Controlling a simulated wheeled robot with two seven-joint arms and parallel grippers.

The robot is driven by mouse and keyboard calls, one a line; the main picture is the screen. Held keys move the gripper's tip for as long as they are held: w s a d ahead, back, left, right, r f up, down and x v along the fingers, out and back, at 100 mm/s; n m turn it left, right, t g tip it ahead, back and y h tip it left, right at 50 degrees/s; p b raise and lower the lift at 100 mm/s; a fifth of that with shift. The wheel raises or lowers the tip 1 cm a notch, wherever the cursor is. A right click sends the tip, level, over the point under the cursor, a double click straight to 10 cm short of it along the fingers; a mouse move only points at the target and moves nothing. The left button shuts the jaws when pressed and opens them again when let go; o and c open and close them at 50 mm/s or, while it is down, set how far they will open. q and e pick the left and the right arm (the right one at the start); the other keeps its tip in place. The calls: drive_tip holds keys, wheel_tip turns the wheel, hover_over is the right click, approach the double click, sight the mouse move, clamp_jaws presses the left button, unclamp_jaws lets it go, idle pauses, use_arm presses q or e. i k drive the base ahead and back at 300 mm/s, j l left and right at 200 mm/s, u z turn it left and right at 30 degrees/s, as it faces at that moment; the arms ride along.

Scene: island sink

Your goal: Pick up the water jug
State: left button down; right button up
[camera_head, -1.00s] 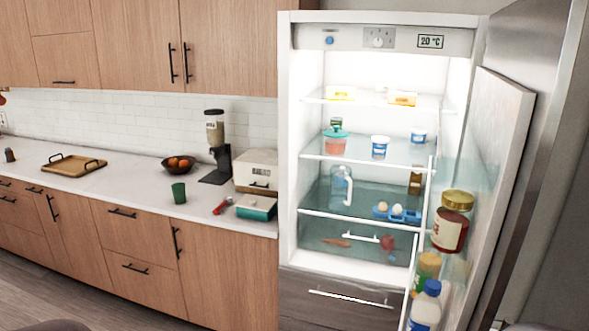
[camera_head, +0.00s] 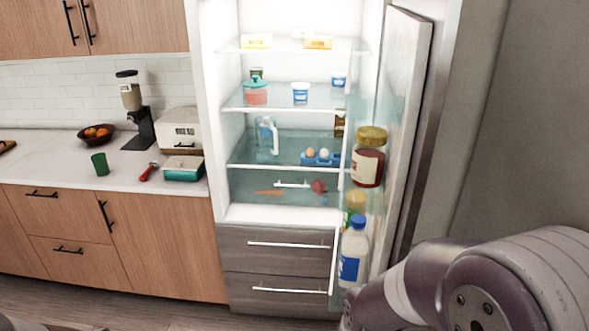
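The water jug (camera_head: 267,136) is a clear, bluish jug with a pale handle. It stands upright on a glass shelf inside the open fridge (camera_head: 208,100), at the left of the shelf. My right arm shows at the lower right, in front of the fridge door side, but its gripper is out of frame or hidden. My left gripper is not in view. Nothing of mine touches the jug.
The fridge door (camera_head: 412,110) stands open at the right, with a jar (camera_head: 368,165) and a bottle (camera_head: 353,252) in its racks. An egg holder (camera_head: 321,158) shares the jug's shelf. The counter (camera_head: 60,172) at the left holds a green cup (camera_head: 100,164), a red-handled tool and a teal box.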

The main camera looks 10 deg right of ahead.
sight(266, 134)
drive_tip(key=i+j+u, duration=0.1)
drive_tip(key=i+u, duration=0.25)
drive_tip(key=i, duration=0.9)
drive_tip(key=i+j+z, duration=0.1)
drive_tip(key=i+z, duration=0.3)
drive_tip(key=i+j+z, duration=0.3)
drive_tip(key=i+z, duration=0.15)
drive_tip(key=i+j+z, duration=0.85)
drive_tip(key=j, duration=0.2)
